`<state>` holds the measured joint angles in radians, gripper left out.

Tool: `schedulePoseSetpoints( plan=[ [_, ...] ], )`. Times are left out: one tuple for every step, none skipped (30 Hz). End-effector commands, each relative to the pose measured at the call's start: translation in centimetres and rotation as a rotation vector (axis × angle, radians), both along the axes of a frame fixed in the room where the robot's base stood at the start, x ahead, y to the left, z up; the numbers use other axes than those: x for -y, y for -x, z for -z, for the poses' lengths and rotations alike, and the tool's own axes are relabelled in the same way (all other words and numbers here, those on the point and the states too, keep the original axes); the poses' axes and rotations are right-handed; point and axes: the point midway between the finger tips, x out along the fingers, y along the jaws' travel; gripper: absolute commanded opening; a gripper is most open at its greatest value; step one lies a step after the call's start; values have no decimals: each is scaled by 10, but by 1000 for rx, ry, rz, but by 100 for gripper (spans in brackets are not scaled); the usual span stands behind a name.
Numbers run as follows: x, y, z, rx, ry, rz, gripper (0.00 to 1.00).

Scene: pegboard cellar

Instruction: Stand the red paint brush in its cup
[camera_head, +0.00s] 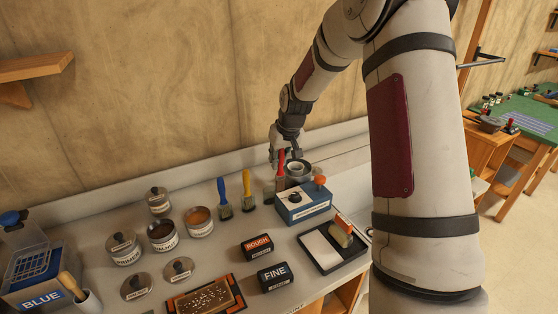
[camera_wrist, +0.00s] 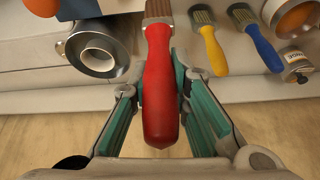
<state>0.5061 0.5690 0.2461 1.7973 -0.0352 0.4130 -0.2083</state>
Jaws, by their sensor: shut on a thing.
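The red paint brush (camera_head: 281,163) is upright-looking at the back of the bench, bristles downward. In the wrist view its red handle (camera_wrist: 160,95) lies between the two green-padded fingers of my gripper (camera_wrist: 160,100), which is shut on it. My gripper (camera_head: 284,152) also shows in the head view, at the brush's upper end. A round metal cup (camera_head: 299,169) with a pale inside stands just right of the brush. In the wrist view this cup (camera_wrist: 98,50) is left of the brush and apart from it. Whether the bristles touch the bench is hidden.
A blue box (camera_head: 305,207) with an orange knob stands in front of the cup. Yellow (camera_head: 247,190) and blue (camera_head: 224,199) brushes are to the left, near several tins (camera_head: 163,236). A black tray (camera_head: 333,248) and ROUGH (camera_head: 257,246) and FINE (camera_head: 273,277) blocks are nearer.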

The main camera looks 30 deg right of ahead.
Motion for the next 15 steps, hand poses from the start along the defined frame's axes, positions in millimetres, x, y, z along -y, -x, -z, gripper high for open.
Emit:
schedulePoseSetpoints(
  plan=[
    [0, -6, 2, 1, 0, -1, 0],
    [0, -8, 3, 1, 0, -1, 0],
    [0, -11, 3, 1, 0, -1, 0],
    [0, -13, 4, 1, 0, -1, 0],
    [0, -15, 4, 1, 0, -1, 0],
    [0, -19, 5, 2, 1, -1, 0],
    [0, -21, 5, 1, 0, -1, 0],
    [0, -23, 6, 1, 0, -1, 0],
    [0, -26, 6, 1, 0, -1, 0],
    [0, -29, 6, 1, 0, -1, 0],
    [0, -31, 7, 2, 1, -1, 0],
    [0, -34, 7, 2, 1, 0, 0],
    [0, -36, 7, 2, 1, 0, 0],
    [0, -38, 8, 2, 1, 0, 0],
    [0, -41, 8, 2, 1, 0, 0]
  ],
)
